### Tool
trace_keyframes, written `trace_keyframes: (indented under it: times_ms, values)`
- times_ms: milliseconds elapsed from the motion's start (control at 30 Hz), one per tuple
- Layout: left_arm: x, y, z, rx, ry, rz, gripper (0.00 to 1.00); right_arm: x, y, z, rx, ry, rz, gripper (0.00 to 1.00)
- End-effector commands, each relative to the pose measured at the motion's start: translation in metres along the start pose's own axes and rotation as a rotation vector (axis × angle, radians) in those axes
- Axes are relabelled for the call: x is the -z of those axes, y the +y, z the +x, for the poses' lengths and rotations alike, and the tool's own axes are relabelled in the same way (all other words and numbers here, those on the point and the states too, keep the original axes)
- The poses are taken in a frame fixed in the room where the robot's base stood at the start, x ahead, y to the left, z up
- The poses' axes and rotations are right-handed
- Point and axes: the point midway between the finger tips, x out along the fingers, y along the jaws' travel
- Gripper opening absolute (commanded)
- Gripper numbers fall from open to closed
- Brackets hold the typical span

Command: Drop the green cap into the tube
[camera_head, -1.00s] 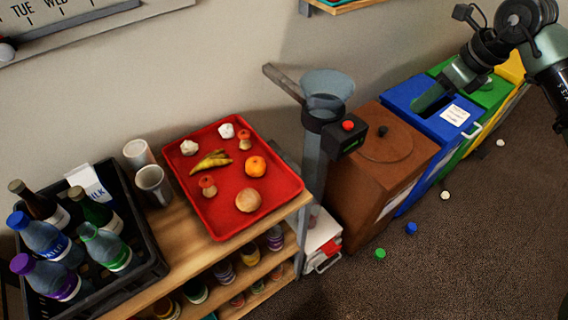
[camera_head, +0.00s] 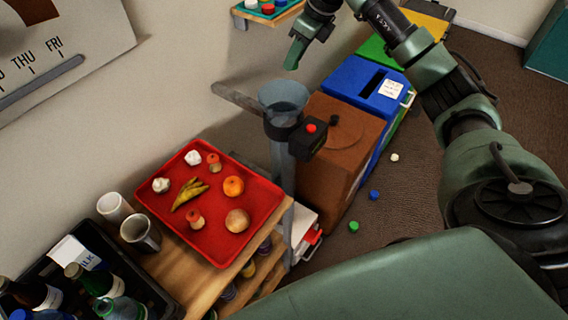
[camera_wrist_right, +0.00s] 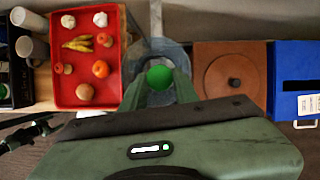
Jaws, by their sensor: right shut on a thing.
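The clear tube with its wide funnel mouth (camera_head: 284,96) stands upright between the wooden shelf and the brown bin. My right gripper (camera_head: 292,58) is just above the funnel in the head view, fingers pointing down. In the right wrist view the gripper (camera_wrist_right: 159,84) is shut on a round green cap (camera_wrist_right: 159,77), with the funnel (camera_wrist_right: 172,55) behind and below it. The cap is hidden in the head view. Another green cap (camera_head: 353,226) lies on the floor. My left gripper is not in view.
A black box with a red button (camera_head: 310,128) is on the tube. A red tray (camera_head: 262,208) of food is at left, a brown bin (camera_head: 318,170) and blue bin (camera_head: 350,78) at right. Blue (camera_head: 374,195) and white (camera_head: 395,157) caps lie on the floor.

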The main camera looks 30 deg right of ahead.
Motion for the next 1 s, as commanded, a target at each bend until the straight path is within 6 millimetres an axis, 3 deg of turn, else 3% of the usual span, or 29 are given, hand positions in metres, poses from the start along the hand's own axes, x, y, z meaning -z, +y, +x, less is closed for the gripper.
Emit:
trace_keyframes:
  times_ms: [33, 233, 600, 633, 700, 1000]
  values:
    - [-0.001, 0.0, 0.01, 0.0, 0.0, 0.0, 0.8, 0.004, 0.001, 0.011, -0.001, 0.0, -0.001, 0.0]
    - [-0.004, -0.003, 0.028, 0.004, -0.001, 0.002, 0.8, 0.013, 0.0, 0.031, 0.0, -0.001, -0.001, 0.0]
    - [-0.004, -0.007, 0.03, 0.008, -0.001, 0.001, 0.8, 0.014, 0.0, 0.035, 0.0, -0.001, -0.001, 0.0]
    - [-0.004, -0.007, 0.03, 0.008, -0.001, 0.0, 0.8, 0.014, 0.0, 0.035, 0.0, -0.001, -0.001, 0.35]
    - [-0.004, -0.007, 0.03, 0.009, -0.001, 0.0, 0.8, 0.014, 0.0, 0.035, 0.0, -0.001, -0.001, 0.55]
    - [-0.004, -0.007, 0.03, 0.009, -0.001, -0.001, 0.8, 0.014, 0.0, 0.035, 0.0, -0.001, -0.001, 0.55]
